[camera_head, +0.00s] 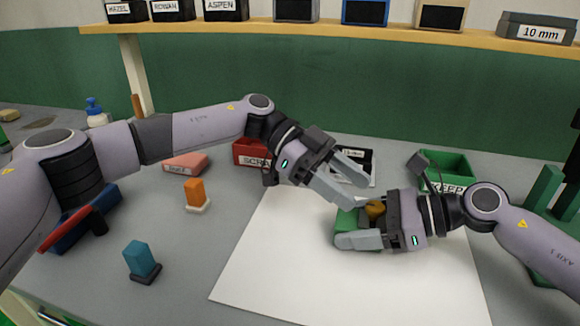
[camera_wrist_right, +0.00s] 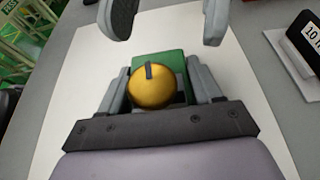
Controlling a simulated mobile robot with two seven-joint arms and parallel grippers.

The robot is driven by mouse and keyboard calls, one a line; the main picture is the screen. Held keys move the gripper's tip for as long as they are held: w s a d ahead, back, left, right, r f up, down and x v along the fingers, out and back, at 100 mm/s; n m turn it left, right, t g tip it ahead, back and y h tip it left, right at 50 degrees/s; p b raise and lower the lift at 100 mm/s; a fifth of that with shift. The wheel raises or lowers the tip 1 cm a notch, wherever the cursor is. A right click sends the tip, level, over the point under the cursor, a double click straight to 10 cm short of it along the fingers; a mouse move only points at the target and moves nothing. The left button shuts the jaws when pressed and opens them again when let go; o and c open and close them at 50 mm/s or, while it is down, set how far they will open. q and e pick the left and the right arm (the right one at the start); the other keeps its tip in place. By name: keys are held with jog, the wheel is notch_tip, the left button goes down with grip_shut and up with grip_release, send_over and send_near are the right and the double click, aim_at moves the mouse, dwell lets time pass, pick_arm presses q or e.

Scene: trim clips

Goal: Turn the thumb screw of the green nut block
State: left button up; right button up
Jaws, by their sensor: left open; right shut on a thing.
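The green nut block (camera_head: 346,222) stands on the white sheet. Its brass-yellow thumb screw (camera_head: 375,209) shows beside it, partly hidden by my right gripper. In the right wrist view the round thumb screw (camera_wrist_right: 152,88) has a dark mark on it and sits in front of the green block (camera_wrist_right: 160,62). My right gripper (camera_head: 358,222) is shut on the green block, one finger on each side. My left gripper (camera_head: 358,180) is open and empty just above and behind the block. Its two fingertips (camera_wrist_right: 165,22) show apart beyond the block in the right wrist view.
An orange block (camera_head: 195,192) and a blue block (camera_head: 140,260) stand at left. A red bin (camera_head: 250,150) and a green bin labelled KEEP (camera_head: 447,165) stand behind the sheet. The sheet's front is clear.

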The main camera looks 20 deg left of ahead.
aim_at(373, 206)
pick_arm(q)
jog(key=x, duration=0.3)
jog(key=shift+s+d+f, duration=0.15)
jog(key=shift+d, duration=0.1)
jog(key=shift+a+n+t, duration=0.15)
jog(key=shift+n+t, duration=0.15)
jog(key=shift+t, duration=0.1)
jog(key=shift+a+n+t, duration=0.1)
jog(key=shift+n+t, duration=0.4)
jog(key=shift+s+n+t+h, duration=0.15)
jog(key=shift+s+n+t, duration=0.05)
jog(key=shift+n+t, duration=0.7)
jog(key=shift+s+n+t+h, duration=0.2)
jog(key=shift+n+t, duration=0.5)
jog(key=shift+t, duration=0.3)
jog(key=w+v, duration=0.1)
jog(key=v, duration=1.1)
jog(key=shift+s+r, duration=0.25)
jog(key=shift+s, duration=0.15)
